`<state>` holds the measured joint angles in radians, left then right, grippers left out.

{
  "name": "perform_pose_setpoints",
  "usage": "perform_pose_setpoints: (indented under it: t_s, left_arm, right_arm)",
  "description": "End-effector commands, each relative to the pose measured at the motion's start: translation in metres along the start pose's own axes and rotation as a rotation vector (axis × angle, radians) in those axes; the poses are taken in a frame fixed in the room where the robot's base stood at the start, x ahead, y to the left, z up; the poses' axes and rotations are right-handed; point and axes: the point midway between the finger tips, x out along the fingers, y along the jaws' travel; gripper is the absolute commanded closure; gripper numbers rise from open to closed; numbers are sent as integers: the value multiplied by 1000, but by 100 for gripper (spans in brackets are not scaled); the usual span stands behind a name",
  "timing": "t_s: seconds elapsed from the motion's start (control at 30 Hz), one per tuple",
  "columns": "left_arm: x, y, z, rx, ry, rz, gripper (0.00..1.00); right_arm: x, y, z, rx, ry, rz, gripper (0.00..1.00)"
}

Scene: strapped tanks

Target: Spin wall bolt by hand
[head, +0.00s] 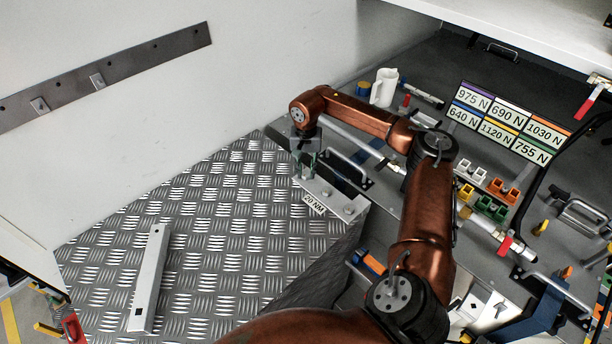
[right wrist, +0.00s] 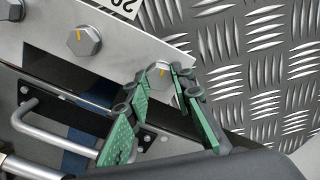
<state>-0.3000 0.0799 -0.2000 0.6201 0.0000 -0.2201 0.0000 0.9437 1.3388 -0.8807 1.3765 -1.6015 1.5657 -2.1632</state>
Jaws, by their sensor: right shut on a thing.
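A light grey plate (head: 325,188) with a "20 NM" label (head: 314,204) carries a row of hex bolts. It lies at the edge of the tread-plate panel. My right gripper (head: 304,176) points down at the plate's far end. In the right wrist view its green fingers are closed around the end bolt (right wrist: 158,75), one on each side. The fingers partly hide that bolt's head, which bears an orange mark. A second bolt (right wrist: 84,41), also with an orange mark, stands free beside it on the plate. My left gripper is not in view.
A metal handle (head: 348,168) stands close beside the plate. A loose grey bar (head: 149,278) lies on the tread plate (head: 215,240). A white jug (head: 384,87), force labels (head: 508,122) and coloured blocks (head: 490,208) are at the right.

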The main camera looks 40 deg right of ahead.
Motion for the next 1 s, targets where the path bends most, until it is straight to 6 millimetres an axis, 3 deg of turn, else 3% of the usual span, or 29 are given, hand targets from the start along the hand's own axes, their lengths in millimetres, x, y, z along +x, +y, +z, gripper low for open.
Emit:
perform_pose_setpoints:
  t_s: [0.13, 0.47, 0.6, 0.63, 0.9, 1.0]
  left_arm:
    - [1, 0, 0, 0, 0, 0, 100]
    - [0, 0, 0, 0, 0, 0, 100]
    - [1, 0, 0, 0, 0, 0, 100]
    - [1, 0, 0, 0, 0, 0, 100]
    - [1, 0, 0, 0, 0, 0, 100]
    - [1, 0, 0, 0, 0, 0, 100]
  right_arm:
    - [-2, 0, -1, -121, 4, -2, 100]
    - [-2, 0, -1, -147, 4, -2, 100]
    - [-2, 0, -1, -268, 4, -2, 100]
    - [-2, 0, -1, -260, 4, -2, 76]
    - [-1, 0, -1, -256, 2, -1, 58]
    - [0, 0, 0, -256, 1, 0, 58]
